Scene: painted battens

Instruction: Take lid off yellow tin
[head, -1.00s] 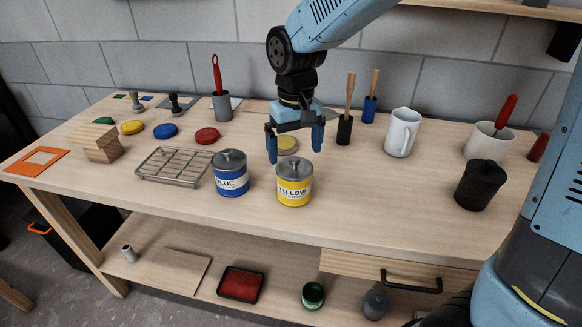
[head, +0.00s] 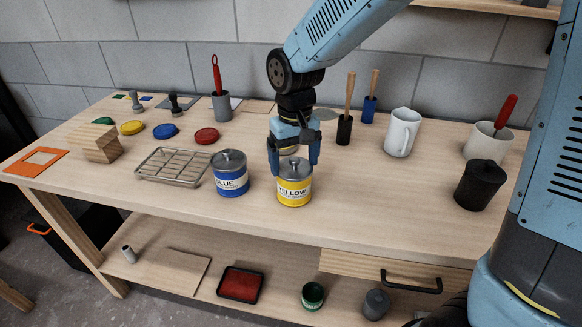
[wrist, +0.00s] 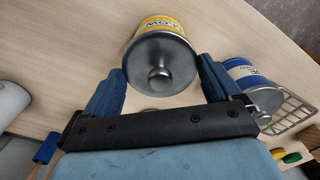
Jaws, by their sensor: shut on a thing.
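The yellow tin (head: 294,195) stands upright on the bench with its grey metal lid (head: 295,170) seated on top. In the wrist view the lid (wrist: 160,62) with its round knob faces me, and a strip of the yellow label (wrist: 158,22) shows beyond it. My gripper (head: 293,167) is above the tin with a finger on each side of the lid. It is shut on the lid; the fingers (wrist: 162,72) flank the rim in the wrist view.
The blue tin (head: 230,180) with its own lid stands close to the left of the yellow tin. A wire rack (head: 172,167) lies farther left. A white jug (head: 402,132) and a dark lidded pot (head: 480,185) stand to the right. Bench between is clear.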

